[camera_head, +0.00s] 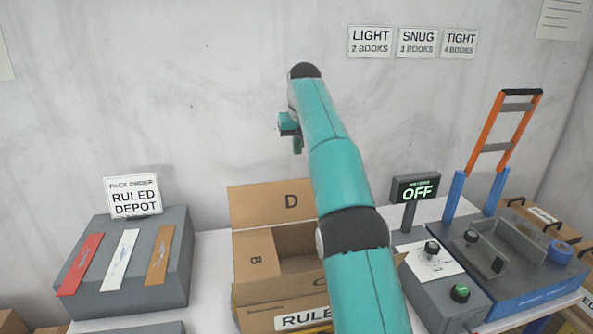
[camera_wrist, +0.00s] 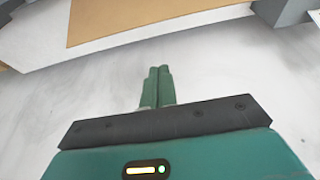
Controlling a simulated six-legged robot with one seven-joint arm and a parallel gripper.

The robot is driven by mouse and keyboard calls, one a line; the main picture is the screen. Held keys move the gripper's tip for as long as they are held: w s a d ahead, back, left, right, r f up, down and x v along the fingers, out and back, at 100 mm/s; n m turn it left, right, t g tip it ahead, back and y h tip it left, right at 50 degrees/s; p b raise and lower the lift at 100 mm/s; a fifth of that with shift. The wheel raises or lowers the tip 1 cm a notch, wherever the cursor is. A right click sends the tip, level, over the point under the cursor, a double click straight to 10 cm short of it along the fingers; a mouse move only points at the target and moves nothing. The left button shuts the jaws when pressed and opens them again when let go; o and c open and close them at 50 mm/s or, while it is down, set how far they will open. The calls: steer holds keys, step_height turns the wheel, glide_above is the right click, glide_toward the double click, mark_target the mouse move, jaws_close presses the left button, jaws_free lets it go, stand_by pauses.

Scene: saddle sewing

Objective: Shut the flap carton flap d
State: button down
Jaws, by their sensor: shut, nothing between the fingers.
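The flap carton (camera_head: 262,292) stands open on the white table, partly hidden by my arm. Its flap D (camera_head: 258,206) stands upright along the back edge, lettered side facing the camera. Flap B (camera_head: 256,259) is at the left of the opening, and flap C shows at the front, partly behind my arm. My gripper (camera_head: 297,148) points down above flap D's top edge and looks apart from it. In the wrist view my gripper's fingers (camera_wrist: 157,86) are together and empty. A brown cardboard panel (camera_wrist: 140,18) crosses the top of that view.
A grey block (camera_head: 180,255) with red, white and brown strips stands left of the carton, under a RULED DEPOT sign (camera_head: 133,196). An OFF display (camera_head: 416,188), a knobbed control box (camera_head: 440,290) and a blue-based press with an orange handle (camera_head: 503,135) stand right. The wall is behind.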

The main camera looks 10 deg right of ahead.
step_height(320, 180, down, 8)
steer(key=shift+s, duration=0.4)
stand_by(0.5)
steer(key=shift+s, duration=0.1)
